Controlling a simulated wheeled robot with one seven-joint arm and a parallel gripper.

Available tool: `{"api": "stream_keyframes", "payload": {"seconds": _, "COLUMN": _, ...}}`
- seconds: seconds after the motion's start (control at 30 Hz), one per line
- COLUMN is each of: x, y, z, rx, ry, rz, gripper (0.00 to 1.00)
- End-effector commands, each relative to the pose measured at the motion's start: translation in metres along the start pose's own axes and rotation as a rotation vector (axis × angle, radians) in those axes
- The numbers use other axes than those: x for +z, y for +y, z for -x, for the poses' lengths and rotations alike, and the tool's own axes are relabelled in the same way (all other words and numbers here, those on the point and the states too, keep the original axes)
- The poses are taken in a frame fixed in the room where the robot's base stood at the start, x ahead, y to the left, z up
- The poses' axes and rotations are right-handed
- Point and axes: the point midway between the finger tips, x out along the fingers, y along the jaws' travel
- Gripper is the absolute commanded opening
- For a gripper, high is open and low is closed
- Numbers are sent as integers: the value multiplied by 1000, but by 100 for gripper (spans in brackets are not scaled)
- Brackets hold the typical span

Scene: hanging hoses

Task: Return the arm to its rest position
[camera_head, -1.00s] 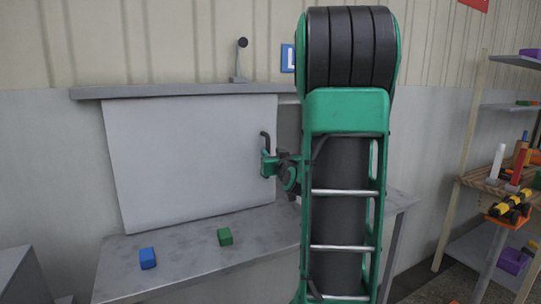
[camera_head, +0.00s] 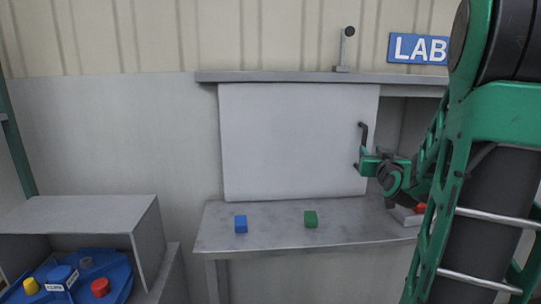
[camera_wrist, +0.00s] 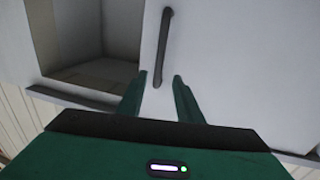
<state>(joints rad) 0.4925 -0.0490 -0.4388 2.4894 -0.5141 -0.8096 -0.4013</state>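My gripper (camera_head: 366,163) is at the right edge of a pale sliding panel (camera_head: 295,140), close to the panel's dark upright handle (camera_head: 364,135). In the wrist view my gripper's two green fingers (camera_wrist: 160,76) stand apart, with the lower end of the handle (camera_wrist: 164,45) showing between their tips. Nothing is visibly gripped; I cannot tell whether a finger touches the handle. My green arm bends down at the right of the head view.
An open grey compartment (camera_head: 420,120) shows right of the panel. A grey box (camera_head: 95,212) over a blue tray (camera_head: 112,272) stands at the lower left.

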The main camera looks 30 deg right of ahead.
Motion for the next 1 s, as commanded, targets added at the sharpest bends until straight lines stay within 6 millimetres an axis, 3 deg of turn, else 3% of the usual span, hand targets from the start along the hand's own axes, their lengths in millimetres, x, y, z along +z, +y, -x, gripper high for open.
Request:
{"api": "stream_keyframes", "payload": {"seconds": 0.27, "x": 10, "y": -10, "z": 4, "rx": -27, "ry": -55, "rz": 2, "gripper": 33}}
{"api": "stream_keyframes", "payload": {"seconds": 0.47, "x": 57, "y": -46, "z": 30, "rx": -120, "ry": -305, "rz": 10, "gripper": 33}}
{"api": "stream_keyframes", "payload": {"seconds": 0.6, "x": 94, "y": -66, "z": 66, "rx": -168, "ry": -520, "rz": 17, "gripper": 33}}
{"api": "stream_keyframes", "payload": {"seconds": 0.77, "x": 131, "y": -78, "z": 120, "rx": -188, "ry": -769, "rz": 26, "gripper": 33}}
{"api": "stream_keyframes", "payload": {"seconds": 1.0, "x": 167, "y": -76, "z": 219, "rx": -157, "ry": -1138, "rz": 32, "gripper": 33}}
